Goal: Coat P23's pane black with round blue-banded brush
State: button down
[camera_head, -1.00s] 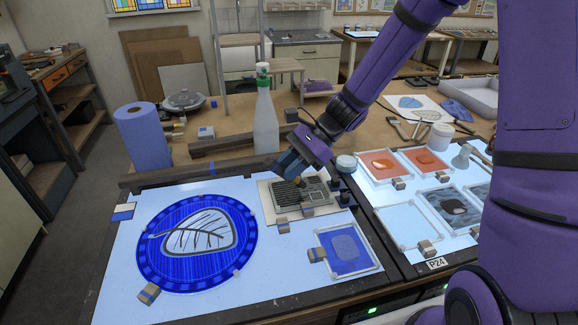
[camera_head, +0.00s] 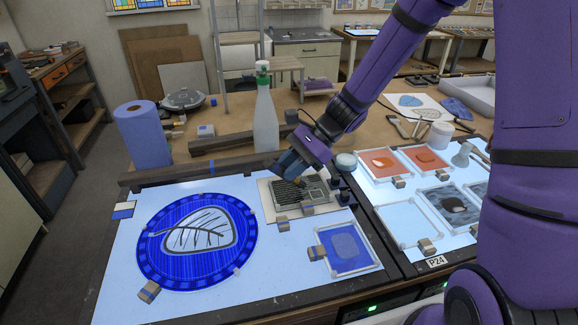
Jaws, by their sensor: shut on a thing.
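My gripper (camera_head: 292,170) is shut on a small dark tool, probably the brush. Most of the tool is hidden, and I cannot make out a blue band on it. The tool's tip is low over a pale palette slab (camera_head: 268,207) with a dark ribbed patch (camera_head: 284,191); I cannot tell if it touches. A round blue pane (camera_head: 160,262) with a pale leaf shape and dark veins lies on the left light table (camera_head: 118,268). A framed blue pane (camera_head: 346,247) lies at that table's right. No P23 label is readable.
Small dark jars (camera_head: 343,196) stand right of the palette slab. A green-capped bottle (camera_head: 265,118) and a blue paper roll (camera_head: 143,135) stand behind. The right light table, labelled P24 (camera_head: 436,264), holds several framed panes.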

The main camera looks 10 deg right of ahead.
jog(key=shift+f, duration=0.15)
dwell(0.3)
jog(key=shift+d+r, duration=0.6)
jog(key=shift+d, duration=2.2)
jog(key=shift+w+a, duration=0.55)
jog(key=shift+w, duration=0.3)
jog(key=shift+w+a, duration=0.55)
jog(key=shift+w, duration=0.25)
jog(key=shift+w+a, duration=0.55)
jog(key=shift+w, duration=0.3)
jog(key=shift+f, duration=0.35)
jog(key=shift+f, duration=0.25)
jog(key=shift+a, duration=0.1)
